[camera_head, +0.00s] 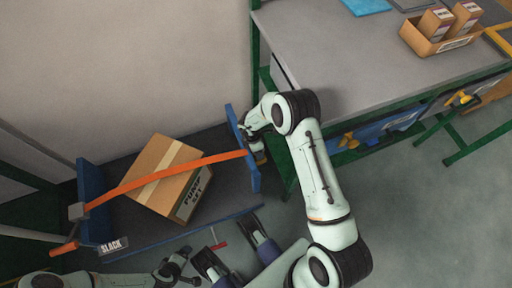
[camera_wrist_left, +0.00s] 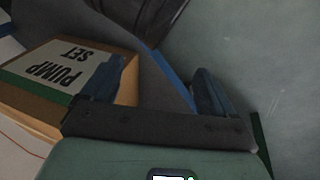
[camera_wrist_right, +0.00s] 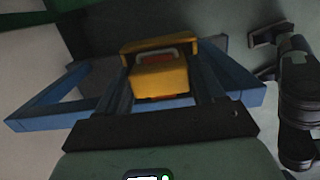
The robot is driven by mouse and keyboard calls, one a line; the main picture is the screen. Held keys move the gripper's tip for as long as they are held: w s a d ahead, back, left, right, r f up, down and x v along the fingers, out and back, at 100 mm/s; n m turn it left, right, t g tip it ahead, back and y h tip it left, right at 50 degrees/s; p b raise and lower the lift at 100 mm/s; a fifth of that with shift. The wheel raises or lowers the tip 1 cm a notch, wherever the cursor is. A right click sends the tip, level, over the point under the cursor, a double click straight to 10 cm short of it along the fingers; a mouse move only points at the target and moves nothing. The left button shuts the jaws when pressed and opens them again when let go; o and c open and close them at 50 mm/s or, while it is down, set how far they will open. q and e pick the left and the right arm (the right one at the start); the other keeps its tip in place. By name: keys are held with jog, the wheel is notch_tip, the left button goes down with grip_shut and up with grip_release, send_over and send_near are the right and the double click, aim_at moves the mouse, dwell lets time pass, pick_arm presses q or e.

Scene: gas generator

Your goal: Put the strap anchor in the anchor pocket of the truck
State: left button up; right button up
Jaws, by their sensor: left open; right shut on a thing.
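The truck (camera_head: 240,213) is a low dark cart with blue end boards. It carries a cardboard box marked PUMP SET (camera_head: 150,205), which also shows in the left wrist view (camera_wrist_left: 120,72). An orange strap (camera_head: 212,160) crosses the box to the right end board (camera_head: 238,140). My right gripper (camera_head: 257,148) is shut on the yellow strap anchor (camera_wrist_right: 160,78) at that board, with blue board parts on both sides in the right wrist view. The arm hides much of the anchor; I cannot tell whether it sits in the pocket. My left gripper (camera_head: 190,268) is open and empty by the truck's near side.
A strap ratchet (camera_head: 77,211) with an orange handle is on the left end board, by a SLACK sign (camera_head: 114,245). A grey workbench (camera_head: 360,55) holds a carton tray (camera_head: 437,42) at upper right. Open floor lies at lower right.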

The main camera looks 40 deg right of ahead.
jog(key=shift+f, duration=0.15)
jog(key=o, duration=1.1)
pick_arm(q)
jog(key=shift+w, duration=0.15)
jog(key=s+d+r+g+p, duration=0.1)
jog(key=s+d+r+p, duration=0.1)
jog(key=s, duration=0.3)
jog(key=shift+d+r+h+p, duration=0.25)
jog(key=shift+r+h+p, duration=0.15)
jog(key=shift+r+p, duration=0.25)
pick_arm(e)
jog(key=r, duration=0.4)
jog(key=a+r, duration=0.1)
jog(key=r, duration=0.7)
jog(key=shift+w+a+r, duration=0.1)
jog(key=shift+w+a, duration=0.1)
jog(key=shift+a, duration=0.05)
pick_arm(q)
jog(key=shift+s+a+r, duration=0.1)
